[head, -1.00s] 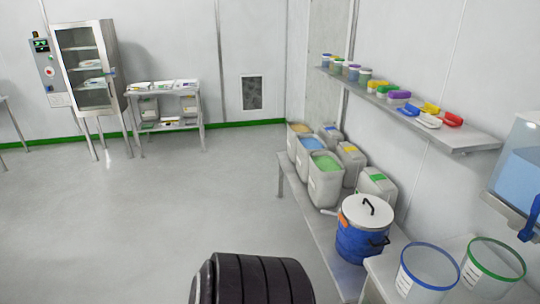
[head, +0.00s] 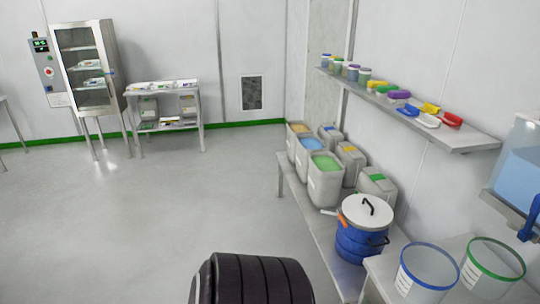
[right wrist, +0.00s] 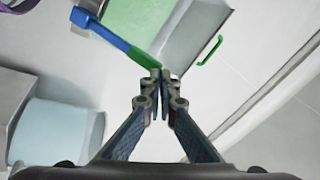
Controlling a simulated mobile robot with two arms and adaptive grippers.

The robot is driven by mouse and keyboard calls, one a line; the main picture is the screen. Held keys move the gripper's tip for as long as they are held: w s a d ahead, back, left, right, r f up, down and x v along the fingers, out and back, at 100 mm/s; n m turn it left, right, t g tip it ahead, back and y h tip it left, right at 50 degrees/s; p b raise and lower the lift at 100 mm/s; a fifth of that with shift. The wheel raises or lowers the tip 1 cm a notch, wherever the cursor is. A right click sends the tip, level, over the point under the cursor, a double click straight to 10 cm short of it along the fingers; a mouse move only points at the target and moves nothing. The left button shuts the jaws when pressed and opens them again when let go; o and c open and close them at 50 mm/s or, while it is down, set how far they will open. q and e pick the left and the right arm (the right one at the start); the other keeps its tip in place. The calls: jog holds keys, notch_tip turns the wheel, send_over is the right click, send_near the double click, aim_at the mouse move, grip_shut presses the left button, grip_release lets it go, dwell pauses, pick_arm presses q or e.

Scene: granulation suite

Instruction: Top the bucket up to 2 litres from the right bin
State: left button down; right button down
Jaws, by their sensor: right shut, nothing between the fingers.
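A wall bin of blue contents with a blue tap (head: 530,218) is cut by the right edge of the head view; no bin right of it shows there. A clear bucket with a blue rim (head: 425,275) and one with a green rim (head: 492,268) stand on the bench below. I cannot read their levels. In the right wrist view my right gripper (right wrist: 160,75) is shut and empty, its tips by the end of a green bar (right wrist: 142,58), contact unclear. A green-filled surface (right wrist: 135,20) lies behind. My left gripper is not in view.
A lidded blue drum (head: 360,240) and several open tubs, one with green contents (head: 326,163), stand on the low bench. A wall shelf (head: 440,130) holds scoops and jars. A pale blue cylinder (right wrist: 55,130) lies left in the wrist view. The floor (head: 150,210) is clear.

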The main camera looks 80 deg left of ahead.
jog(key=shift+w, duration=0.1)
dwell(0.3)
jog(key=shift+w+r, duration=0.25)
jog(key=shift+w, duration=0.35)
jog(key=shift+r, duration=0.1)
dwell(4.7)
jog(key=shift+p+v, duration=0.3)
jog(key=shift+v, duration=1)
